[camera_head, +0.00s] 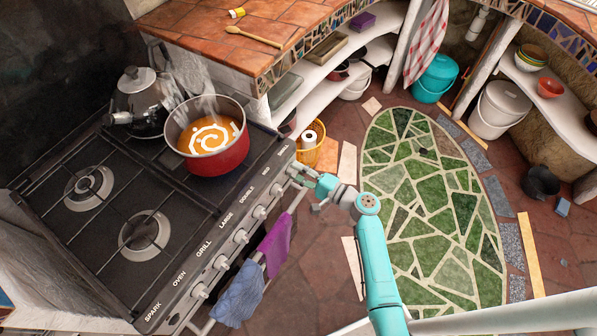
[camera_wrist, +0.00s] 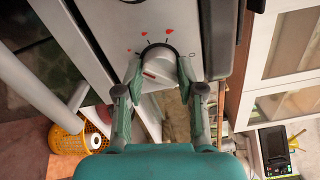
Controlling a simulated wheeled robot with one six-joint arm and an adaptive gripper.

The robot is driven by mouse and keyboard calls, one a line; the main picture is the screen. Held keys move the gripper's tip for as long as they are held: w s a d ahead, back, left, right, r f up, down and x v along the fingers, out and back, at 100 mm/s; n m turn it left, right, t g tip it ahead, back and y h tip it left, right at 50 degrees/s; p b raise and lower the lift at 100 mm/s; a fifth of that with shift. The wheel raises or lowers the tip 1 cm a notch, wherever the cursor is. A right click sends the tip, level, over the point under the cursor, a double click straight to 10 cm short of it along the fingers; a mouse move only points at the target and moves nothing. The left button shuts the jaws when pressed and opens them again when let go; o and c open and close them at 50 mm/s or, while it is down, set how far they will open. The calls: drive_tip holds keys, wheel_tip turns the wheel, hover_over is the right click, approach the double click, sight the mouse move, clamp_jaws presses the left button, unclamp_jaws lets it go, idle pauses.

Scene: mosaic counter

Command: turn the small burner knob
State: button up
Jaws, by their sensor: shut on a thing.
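A red pot (camera_head: 220,157) of orange soup and a dark kettle (camera_head: 142,98) steam on the stove (camera_head: 110,205). Purple (camera_head: 275,243) and blue (camera_head: 239,292) cloths hang on the front rail. A yellow basket (camera_head: 318,155) stands on the floor beyond my gripper.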

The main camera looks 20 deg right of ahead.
drive_tip(key=shift+n, duration=0.4)
drive_tip(key=o, duration=1.1)
drive_tip(key=shift+o, duration=0.2)
drive_tip(key=v, duration=1.2)
drive_tip(key=shift+a+f, duration=0.1)
